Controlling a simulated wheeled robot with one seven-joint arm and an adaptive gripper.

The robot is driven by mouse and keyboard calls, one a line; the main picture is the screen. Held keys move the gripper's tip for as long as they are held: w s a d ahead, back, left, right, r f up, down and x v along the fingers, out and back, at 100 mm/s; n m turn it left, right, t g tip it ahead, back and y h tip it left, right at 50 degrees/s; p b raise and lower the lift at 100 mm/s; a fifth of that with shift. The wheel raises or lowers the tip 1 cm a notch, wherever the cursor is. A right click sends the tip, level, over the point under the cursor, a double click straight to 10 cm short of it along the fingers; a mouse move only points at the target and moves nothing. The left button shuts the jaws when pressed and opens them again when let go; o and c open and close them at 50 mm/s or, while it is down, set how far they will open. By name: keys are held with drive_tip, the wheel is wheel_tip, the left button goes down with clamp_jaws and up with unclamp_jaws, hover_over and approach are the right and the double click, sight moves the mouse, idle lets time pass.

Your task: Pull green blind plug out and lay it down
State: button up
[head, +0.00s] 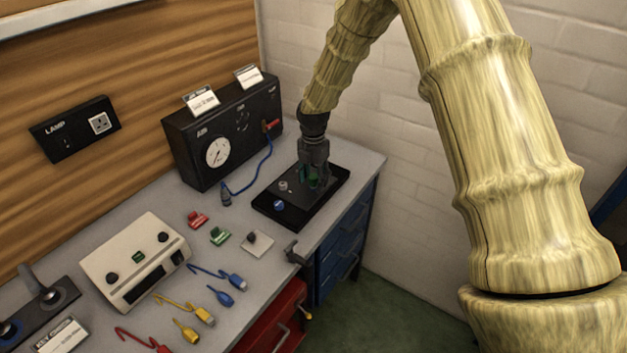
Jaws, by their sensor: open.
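The green blind plug (313,183) shows as a small green patch on the black plate (267,204) at the back right of the bench. My gripper (316,183) is open and points down over it, with its fingers on either side of the green. The fingers hide most of the plug, and I cannot tell whether they touch it.
A black box with a gauge (217,152) stands behind, its blue cable (250,180) ending near the plate. Red (198,219) and green (220,236) pieces and a pale block (257,243) lie in front. Bare bench shows right of the plate (357,160).

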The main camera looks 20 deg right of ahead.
sight(313, 176)
clamp_jaws()
drive_tip(key=shift+r, duration=0.2)
drive_tip(key=shift+r+p, duration=0.5)
drive_tip(key=shift+r, duration=0.15)
drive_tip(key=shift+r, duration=0.15)
drive_tip(key=shift+r+p, duration=1.3)
drive_tip(key=shift+r, duration=0.75)
